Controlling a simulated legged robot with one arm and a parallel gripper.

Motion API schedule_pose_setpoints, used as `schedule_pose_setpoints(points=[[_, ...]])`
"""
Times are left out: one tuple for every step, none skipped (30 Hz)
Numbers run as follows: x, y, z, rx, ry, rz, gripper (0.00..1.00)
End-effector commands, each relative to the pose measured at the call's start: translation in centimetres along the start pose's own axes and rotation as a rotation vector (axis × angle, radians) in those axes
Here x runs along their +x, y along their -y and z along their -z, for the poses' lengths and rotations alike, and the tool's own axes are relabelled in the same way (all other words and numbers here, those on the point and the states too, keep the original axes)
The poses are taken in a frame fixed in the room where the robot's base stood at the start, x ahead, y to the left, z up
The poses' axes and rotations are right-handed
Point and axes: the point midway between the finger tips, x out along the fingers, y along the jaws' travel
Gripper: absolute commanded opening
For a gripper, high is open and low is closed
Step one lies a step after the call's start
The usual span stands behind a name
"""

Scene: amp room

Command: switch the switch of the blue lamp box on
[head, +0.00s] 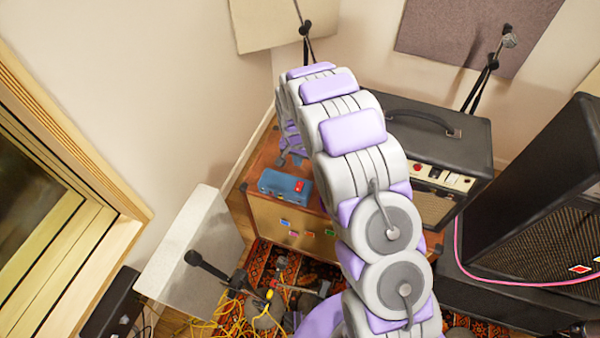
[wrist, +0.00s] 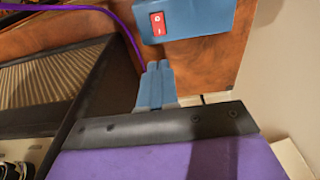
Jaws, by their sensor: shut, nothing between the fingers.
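The blue lamp box (head: 280,184) sits on top of a wooden cabinet, near its left side. Its red switch (head: 299,186) is on the right part of the box in the head view. In the wrist view the blue lamp box (wrist: 205,17) is at the top, with the red rocker switch (wrist: 158,24) facing me. My gripper (wrist: 158,67) is shut and empty, its blue-grey fingers pointing at the box with a gap below the switch. In the head view my gripper is small and partly hidden by my arm, just behind the box. I cannot tell the switch's position.
The wooden cabinet (head: 262,220) has several coloured patches on its front. A black amplifier (head: 455,150) stands to the right of my arm. A large black speaker cabinet (head: 540,200) is further right. A pale panel (head: 180,240) and cables (head: 235,318) are at the lower left.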

Motion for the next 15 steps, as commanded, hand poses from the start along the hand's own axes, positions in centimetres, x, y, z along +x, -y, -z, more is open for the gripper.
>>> schedule_pose_setpoints(points=[[-0.12,-0.09,0.03,0.000,-0.005,-0.002,0.00],[-0.06,-0.08,0.01,0.000,-0.007,-0.002,0.00],[-0.01,-0.07,0.01,0.001,-0.008,-0.001,0.00],[0.03,-0.06,0.00,0.001,-0.009,-0.001,0.00],[0.06,-0.05,0.00,0.001,-0.009,0.000,0.00],[0.08,-0.04,0.01,0.001,-0.009,0.000,0.00],[0.09,-0.03,0.01,0.001,-0.009,0.000,0.00],[0.10,-0.03,0.01,0.001,-0.009,0.000,0.00],[0.10,-0.03,0.01,0.001,-0.009,0.000,0.00],[0.09,-0.03,0.01,0.001,-0.010,0.000,0.00],[0.09,-0.04,0.01,0.001,-0.009,0.000,0.00],[0.10,-0.06,0.02,0.001,-0.009,0.000,0.00],[0.13,-0.08,0.02,0.001,-0.009,0.000,0.00],[0.18,-0.10,0.03,0.001,-0.009,0.000,0.00],[0.30,-0.12,0.04,0.001,-0.009,0.000,0.00]])
